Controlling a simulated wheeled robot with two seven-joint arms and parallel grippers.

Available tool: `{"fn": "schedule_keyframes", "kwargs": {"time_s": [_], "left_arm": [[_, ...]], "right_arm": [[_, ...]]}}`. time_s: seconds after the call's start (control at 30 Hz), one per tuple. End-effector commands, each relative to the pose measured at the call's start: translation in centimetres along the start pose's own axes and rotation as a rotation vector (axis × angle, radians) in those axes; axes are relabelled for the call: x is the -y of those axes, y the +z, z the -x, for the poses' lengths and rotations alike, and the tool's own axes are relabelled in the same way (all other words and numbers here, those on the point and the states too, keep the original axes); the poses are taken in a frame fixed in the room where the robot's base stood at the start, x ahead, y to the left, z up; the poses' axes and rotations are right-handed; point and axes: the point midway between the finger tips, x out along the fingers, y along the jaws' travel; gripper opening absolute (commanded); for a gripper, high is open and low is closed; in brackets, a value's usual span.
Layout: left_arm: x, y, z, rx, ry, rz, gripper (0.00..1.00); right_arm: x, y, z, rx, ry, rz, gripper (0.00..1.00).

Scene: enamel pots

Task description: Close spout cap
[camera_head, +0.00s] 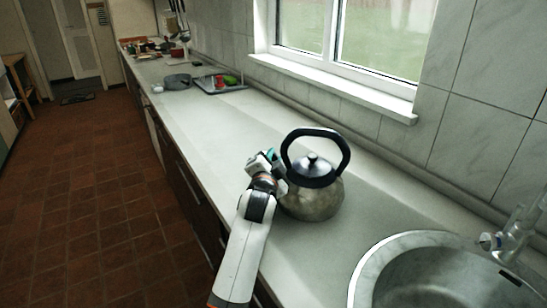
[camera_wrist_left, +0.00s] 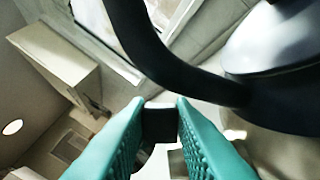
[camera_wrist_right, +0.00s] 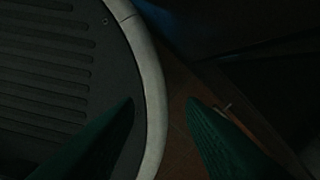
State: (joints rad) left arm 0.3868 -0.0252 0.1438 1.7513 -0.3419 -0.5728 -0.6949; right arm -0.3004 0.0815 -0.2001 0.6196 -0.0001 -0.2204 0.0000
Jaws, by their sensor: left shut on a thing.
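A steel kettle (camera_head: 312,203) with a black lid and a tall black arched handle (camera_head: 318,134) stands upright on the counter, left of the sink. My left gripper (camera_head: 271,156) is at the kettle's left side, where the spout is mostly hidden behind it. In the left wrist view, the teal fingers (camera_wrist_left: 160,118) are shut on the small dark spout cap (camera_wrist_left: 160,125). The handle and black lid edge pass close above and right of them. I cannot tell the cap's angle. My right gripper (camera_wrist_right: 160,102) is open and empty, away from the kettle.
The round sink (camera_head: 375,262) and its tap (camera_head: 515,235) are at the right. The wall and window sill (camera_head: 340,88) run behind the counter (camera_head: 235,125). A tray (camera_head: 218,88) and a grey pot (camera_head: 178,81) stand far back. The counter between is clear.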

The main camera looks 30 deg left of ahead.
Motion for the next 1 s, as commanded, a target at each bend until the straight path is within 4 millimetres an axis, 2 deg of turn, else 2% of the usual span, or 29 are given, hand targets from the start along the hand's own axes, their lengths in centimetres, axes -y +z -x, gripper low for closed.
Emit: {"fn": "schedule_keyframes", "kwargs": {"time_s": [0.5, 1.0], "left_arm": [[-0.8, -0.1, 0.0, -0.002, -0.003, 0.475, 0.00], [-1.2, -0.7, 0.0, -0.001, 0.000, 0.833, 0.00]], "right_arm": [[0.1, 0.4, 3.6, 0.002, 0.000, 0.000, 0.36], [0.1, 0.6, 5.6, 0.002, 0.000, 0.000, 0.36]]}}
